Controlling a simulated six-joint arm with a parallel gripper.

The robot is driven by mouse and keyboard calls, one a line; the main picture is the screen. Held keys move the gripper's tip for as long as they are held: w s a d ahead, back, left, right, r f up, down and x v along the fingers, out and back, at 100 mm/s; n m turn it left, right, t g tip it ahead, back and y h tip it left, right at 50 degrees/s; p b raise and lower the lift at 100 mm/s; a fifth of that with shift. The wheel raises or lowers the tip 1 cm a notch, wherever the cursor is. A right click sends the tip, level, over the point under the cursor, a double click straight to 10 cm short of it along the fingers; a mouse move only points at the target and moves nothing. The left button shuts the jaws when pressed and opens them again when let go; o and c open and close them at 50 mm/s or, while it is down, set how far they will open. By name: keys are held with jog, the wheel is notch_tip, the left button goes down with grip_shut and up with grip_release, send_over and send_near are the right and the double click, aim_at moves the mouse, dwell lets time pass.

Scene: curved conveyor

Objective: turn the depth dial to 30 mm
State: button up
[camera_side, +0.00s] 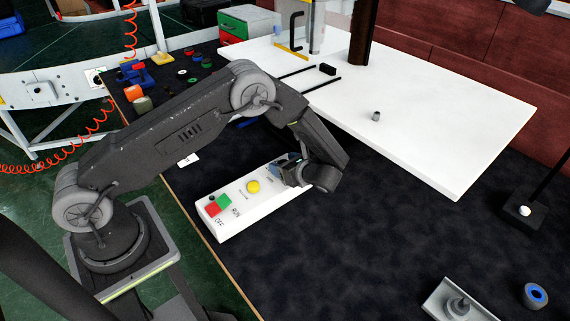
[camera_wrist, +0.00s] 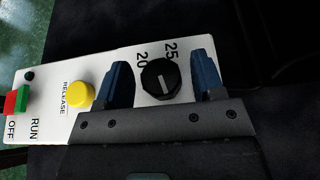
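The depth dial (camera_wrist: 160,78) is a round black knob on the white control panel (camera_wrist: 60,78). A short white line on it runs roughly up and down in the wrist view; which end points is unclear. The labels 20 and 25 show beside it; no 30 mark is visible. My gripper (camera_wrist: 162,80) is open, with one blue finger on each side of the dial and a small gap to each. In the side view my gripper (camera_side: 290,170) is at the panel's far right end and hides the dial.
The panel also carries a yellow RELEASE button (camera_side: 253,187), a green RUN button (camera_side: 223,200) and a red OFF button (camera_side: 213,209). A white board (camera_side: 440,130) lies behind. A grey tray (camera_side: 440,300) and blue-centred ring (camera_side: 536,295) lie at lower right.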

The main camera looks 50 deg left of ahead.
jog(key=c, duration=0.8)
jog(key=shift+n+g, duration=1.6)
jog(key=shift+g, duration=0.3)
jog(key=shift+c, duration=0.2)
jog(key=o, duration=0.9)
jog(key=shift+o, duration=0.2)
jog(key=shift+w, duration=0.1)
jog(key=v, duration=0.7)
jog(key=shift+d+r, duration=0.2)
jog(key=shift+r, duration=0.05)
